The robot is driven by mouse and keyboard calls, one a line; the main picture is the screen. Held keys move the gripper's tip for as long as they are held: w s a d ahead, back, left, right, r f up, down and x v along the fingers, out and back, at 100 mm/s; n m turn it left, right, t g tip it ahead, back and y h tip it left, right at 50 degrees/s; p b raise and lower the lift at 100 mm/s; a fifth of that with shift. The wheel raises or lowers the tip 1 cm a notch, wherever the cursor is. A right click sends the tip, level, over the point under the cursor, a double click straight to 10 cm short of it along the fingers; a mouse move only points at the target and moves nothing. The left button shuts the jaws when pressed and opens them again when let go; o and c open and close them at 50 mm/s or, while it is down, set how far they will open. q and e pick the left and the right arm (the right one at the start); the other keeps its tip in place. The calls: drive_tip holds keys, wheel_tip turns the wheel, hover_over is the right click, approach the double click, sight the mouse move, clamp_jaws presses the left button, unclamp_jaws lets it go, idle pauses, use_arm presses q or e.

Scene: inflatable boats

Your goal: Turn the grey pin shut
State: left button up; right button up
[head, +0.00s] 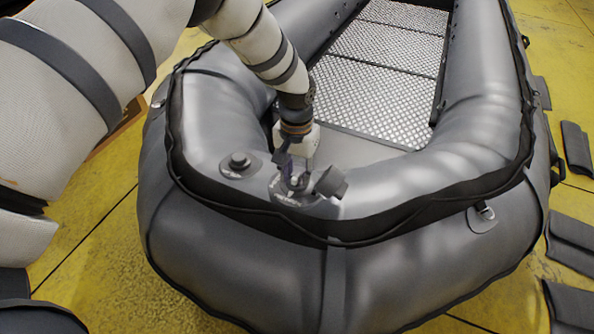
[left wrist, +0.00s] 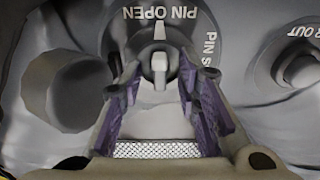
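The grey pin (left wrist: 159,66) is a small light handle in the middle of a round valve on the grey inflatable boat. It points at the "PIN OPEN" label in the left wrist view. A second label, starting "PIN S", is partly hidden by a finger. The valve (head: 296,194) also shows in the head view on the boat's rounded end. My left gripper (head: 297,158) is above the valve, pointing down. In the left wrist view its purple-padded fingers (left wrist: 158,84) are apart, one on each side of the pin, with visible gaps. My right gripper is not in view.
A dark valve cap (head: 331,182) sits open right of the valve. Another round valve (head: 238,162) is to its left. The boat's grey tube (head: 430,190) surrounds a metal tread floor (head: 385,75). Dark flat pieces (head: 575,240) lie on the yellow floor at right.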

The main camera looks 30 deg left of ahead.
use_arm(q)
clamp_jaws()
drive_tip(key=m, duration=0.3)
drive_tip(key=shift+a, duration=0.1)
drive_tip(key=m, duration=0.3)
drive_tip(key=shift+w+a+m+h+b, duration=0.1)
drive_tip(key=shift+m+h+b, duration=0.3)
drive_tip(key=m+b, duration=0.1)
drive_tip(key=m, duration=0.4)
drive_tip(key=shift+f+g, duration=0.1)
drive_tip(key=shift+g, duration=0.2)
drive_tip(key=shift+w+a+m+g+h+b, duration=0.15)
drive_tip(key=shift+m+b, duration=0.25)
drive_tip(key=shift+m, duration=1.15)
drive_tip(key=shift+w+d+m+g+h+b, duration=0.15)
drive_tip(key=shift+m+b, duration=0.2)
drive_tip(key=shift+m, duration=1.2)
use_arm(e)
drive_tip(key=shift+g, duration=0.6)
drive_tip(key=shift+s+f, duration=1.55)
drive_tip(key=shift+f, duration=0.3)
use_arm(q)
drive_tip(key=shift+s+a, duration=0.1)
unclamp_jaws()
